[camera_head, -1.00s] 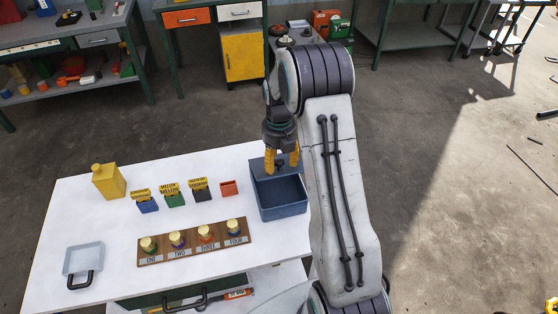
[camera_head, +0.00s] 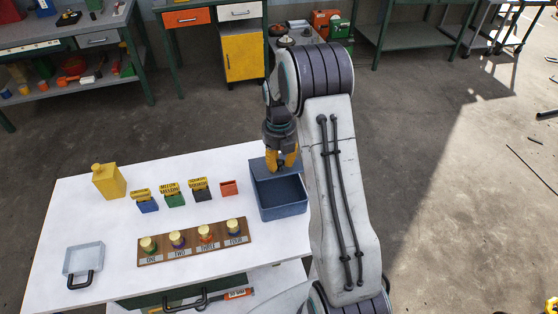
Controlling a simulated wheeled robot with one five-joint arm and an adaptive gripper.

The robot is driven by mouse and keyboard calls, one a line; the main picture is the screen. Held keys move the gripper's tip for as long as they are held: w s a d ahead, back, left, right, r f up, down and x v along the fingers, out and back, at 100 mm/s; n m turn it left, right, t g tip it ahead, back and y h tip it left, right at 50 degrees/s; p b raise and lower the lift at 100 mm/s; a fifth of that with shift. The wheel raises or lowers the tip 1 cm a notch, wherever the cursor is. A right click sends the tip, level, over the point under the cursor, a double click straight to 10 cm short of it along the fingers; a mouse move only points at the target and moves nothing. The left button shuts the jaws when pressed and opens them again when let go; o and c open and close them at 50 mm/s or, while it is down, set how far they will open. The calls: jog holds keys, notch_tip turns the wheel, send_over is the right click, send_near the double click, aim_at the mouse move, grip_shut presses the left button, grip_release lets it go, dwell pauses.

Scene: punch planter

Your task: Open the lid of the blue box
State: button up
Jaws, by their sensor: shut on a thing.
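The blue box (camera_head: 283,213) stands at the right end of the white table. Its top is open and I can see into its dark, empty-looking inside. Its lid (camera_head: 261,165) seems to stand raised at the back edge, partly hidden by my gripper. My gripper (camera_head: 281,166) has yellow fingers and points down at the back of the box. Its fingers are closed together at the raised lid, on what seems to be the lid's small knob or edge; the exact contact is too small to see.
On the white table (camera_head: 110,225) are a yellow bottle (camera_head: 108,182), several small labelled pots, an orange pot (camera_head: 229,188), a wooden board (camera_head: 195,255) with several gold-topped punches, and a light tray (camera_head: 83,260) with a black handle. Workbenches stand behind, across open floor.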

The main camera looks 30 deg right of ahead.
jog(key=shift+w+d+r+g+p, duration=0.1)
jog(key=shift+w+r+g+p, duration=0.45)
jog(key=shift+p, duration=0.6)
grip_shut()
jog(key=shift+w+d+r+g+y+p, duration=0.15)
jog(key=shift+w+r+g+p, duration=0.45)
jog(key=shift+p, duration=0.5)
jog(key=shift+w+d+r+g+y+p, duration=0.15)
jog(key=shift+w+r+g+p, duration=0.2)
jog(key=shift+w+p, duration=0.5)
jog(key=shift+s, duration=0.2)
jog(key=o, duration=1.1)
grip_release()
jog(key=shift+a, duration=0.1)
jog(key=shift+r, duration=0.1)
jog(key=shift+v, duration=5.85)
